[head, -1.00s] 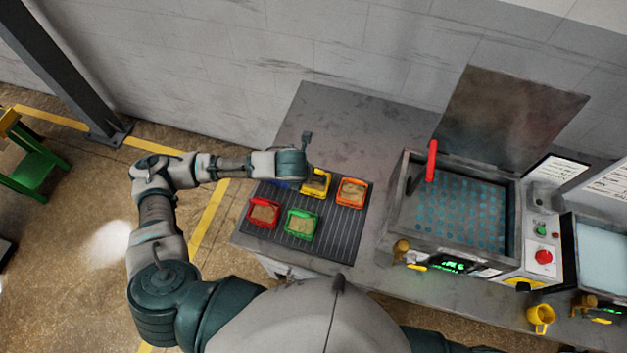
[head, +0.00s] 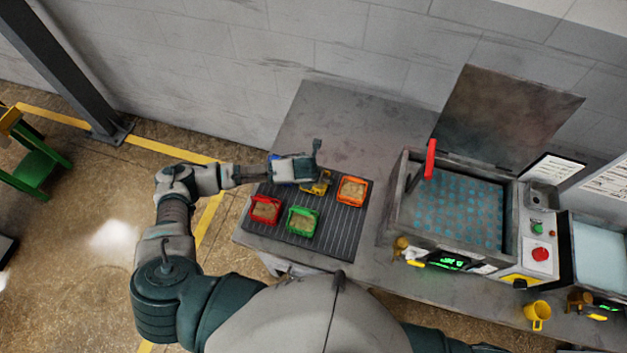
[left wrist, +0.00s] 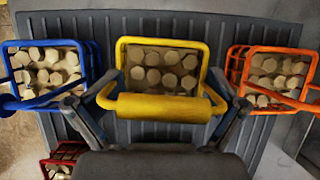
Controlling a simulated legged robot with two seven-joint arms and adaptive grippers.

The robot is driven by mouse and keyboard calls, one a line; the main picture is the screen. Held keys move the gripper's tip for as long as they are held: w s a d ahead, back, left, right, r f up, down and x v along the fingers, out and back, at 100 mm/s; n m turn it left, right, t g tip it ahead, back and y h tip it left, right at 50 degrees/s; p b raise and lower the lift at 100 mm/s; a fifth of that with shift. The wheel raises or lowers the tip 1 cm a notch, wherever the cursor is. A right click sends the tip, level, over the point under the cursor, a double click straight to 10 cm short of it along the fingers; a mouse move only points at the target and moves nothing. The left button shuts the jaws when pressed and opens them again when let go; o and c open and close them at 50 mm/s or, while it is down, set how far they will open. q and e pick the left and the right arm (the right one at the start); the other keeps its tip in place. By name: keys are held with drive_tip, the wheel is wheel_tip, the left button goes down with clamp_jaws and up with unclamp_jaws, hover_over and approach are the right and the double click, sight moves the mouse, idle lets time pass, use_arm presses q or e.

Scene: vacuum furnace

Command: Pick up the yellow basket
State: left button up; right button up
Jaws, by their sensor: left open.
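The yellow basket (head: 322,187) stands on the ribbed dark mat, mostly covered by my left gripper (head: 312,172) in the head view. In the left wrist view the yellow basket (left wrist: 163,72) is upright, full of pale pieces. Its thick yellow handle (left wrist: 163,107) faces the camera. My left gripper (left wrist: 161,112) is open above it, with one finger on each side of the handle. I cannot tell whether either finger touches the handle. My right gripper is not in view.
A blue basket (left wrist: 48,72) and an orange basket (left wrist: 275,75) flank the yellow one. Red (head: 265,210) and green (head: 302,221) baskets stand in front on the mat (head: 334,240). The open furnace (head: 455,208) with raised lid is to the right. The back table is clear.

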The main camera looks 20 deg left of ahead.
use_arm(q)
drive_tip(key=shift+s+a+f, duration=0.25)
drive_tip(key=shift+s+f, duration=0.25)
drive_tip(key=shift+f, duration=0.35)
drive_tip(key=shift+c, duration=0.9)
drive_tip(key=shift+d, duration=0.2)
drive_tip(key=c, duration=0.4)
drive_tip(key=shift+d, duration=0.3)
drive_tip(key=c, duration=0.4)
drive_tip(key=shift+d+r, duration=0.1)
drive_tip(key=shift+d, duration=0.2)
drive_tip(key=c, duration=0.5)
drive_tip(key=shift+w, duration=0.15)
clamp_jaws()
drive_tip(key=shift+w, duration=0.15)
drive_tip(key=r, duration=0.9)
drive_tip(key=shift+w+a+b, duration=0.15)
drive_tip(key=shift+a+b, duration=0.15)
drive_tip(key=shift+a, duration=0.1)
drive_tip(key=shift+r, duration=0.4)
drive_tip(key=shift+d+r, duration=0.15)
drive_tip(key=shift+d, duration=0.15)
drive_tip(key=shift+c, duration=0.4)
unclamp_jaws()
drive_tip(key=shift+r, duration=0.1)
drive_tip(key=o, duration=1.2)
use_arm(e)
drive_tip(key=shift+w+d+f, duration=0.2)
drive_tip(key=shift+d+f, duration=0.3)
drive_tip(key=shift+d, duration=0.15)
